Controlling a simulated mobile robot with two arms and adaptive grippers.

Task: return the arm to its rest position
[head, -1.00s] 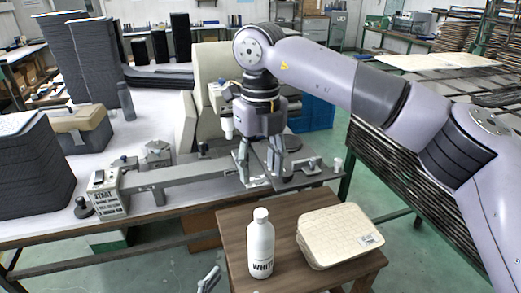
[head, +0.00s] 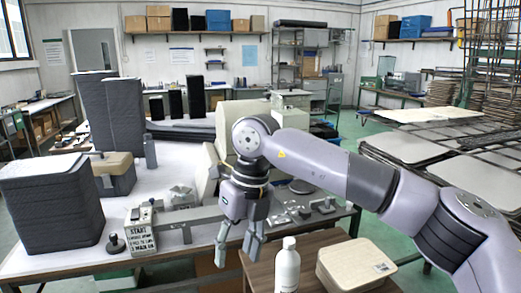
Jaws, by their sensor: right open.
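My right arm (head: 320,165) comes in from the right and reaches across to the middle of the head view. Its gripper (head: 240,252) hangs down with its two fingers spread and nothing between them. In the picture it lies over the front edge of the long work table (head: 75,262), just left of the white bottle (head: 287,268). I cannot tell its exact distance from the table edge. My left gripper is not in view.
The bottle and a cream case (head: 355,264) stand on a small wooden table (head: 318,239). The work table carries a START box (head: 140,232), dark panel stacks (head: 52,205) and a toolbox (head: 112,175). Panel racks (head: 440,145) stand at the right. Green floor shows between them.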

